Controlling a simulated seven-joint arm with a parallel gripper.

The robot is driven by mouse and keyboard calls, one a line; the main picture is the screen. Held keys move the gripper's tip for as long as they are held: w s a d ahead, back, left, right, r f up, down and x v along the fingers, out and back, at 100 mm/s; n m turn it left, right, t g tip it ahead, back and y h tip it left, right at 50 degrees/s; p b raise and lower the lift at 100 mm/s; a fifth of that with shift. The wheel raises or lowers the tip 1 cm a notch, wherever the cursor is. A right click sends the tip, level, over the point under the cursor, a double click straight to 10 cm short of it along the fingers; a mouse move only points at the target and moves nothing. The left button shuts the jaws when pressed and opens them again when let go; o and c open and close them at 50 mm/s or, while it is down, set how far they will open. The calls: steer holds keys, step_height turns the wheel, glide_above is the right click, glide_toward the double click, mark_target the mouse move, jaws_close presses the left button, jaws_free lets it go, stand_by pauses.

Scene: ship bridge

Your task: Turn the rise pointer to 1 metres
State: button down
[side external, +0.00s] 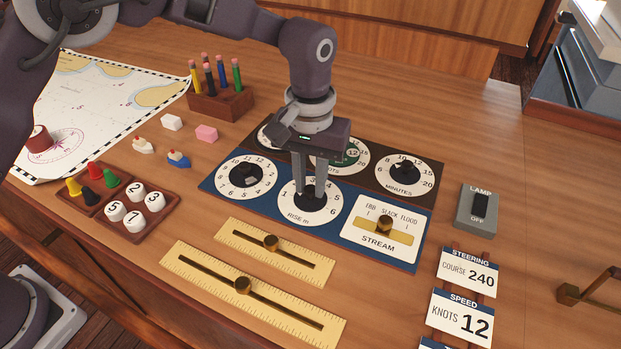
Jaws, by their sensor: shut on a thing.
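The rise dial (299,212) is a white round face marked "RISE m" on the blue panel (262,207), with figures around its rim. My gripper (312,192) points down over this dial, its two fingers shut on the dark rise pointer (309,206) at the centre. The fingers hide part of the pointer and the upper figures, so I cannot tell which figure it points at. The 1 shows at the dial's left and the 6 at its right.
Left of the rise dial is another dial (232,181); right is the STREAM slider plate (376,242). Behind are the dark panel's dials, including MINUTES (421,186). Brass rulers (205,279) lie in front. A lamp switch (464,219) stands right, a pencil block (235,104) behind left.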

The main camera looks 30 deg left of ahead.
mark_target(310, 188)
steer(key=shift+n, duration=1.2)
steer(key=c, duration=1.3)
jaws_free()
steer(key=shift+o, duration=0.2)
step_height(310, 188, up, 7)
steer(key=shift+r, duration=0.1)
